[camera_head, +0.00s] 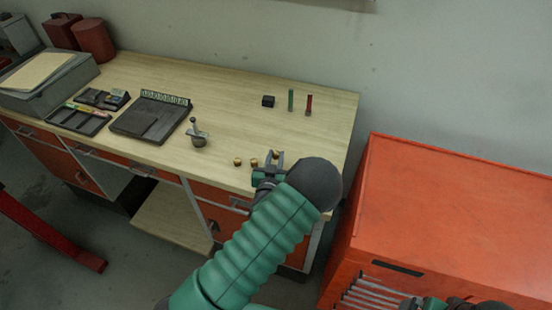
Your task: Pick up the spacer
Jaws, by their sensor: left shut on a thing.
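Several small brass pieces, which look like spacers, are at the front edge of the wooden workbench. One spacer (238,161) stands alone on the bench, left of my left gripper. Another brass piece (254,162) is right beside the gripper's left side. My left gripper (268,163) is at the bench's front edge, shut on a small brass spacer (276,154) that shows at its fingers. My forearm hides part of the gripper and the bench edge. My right arm shows only in part at the bottom right, and its fingers cannot be made out.
A small metal lever part (198,136) stands left of the brass pieces. A black block (268,101), a green peg (291,100) and a red peg (309,105) stand behind. An orange cabinet (450,205) stands right. The middle of the workbench (235,115) is clear.

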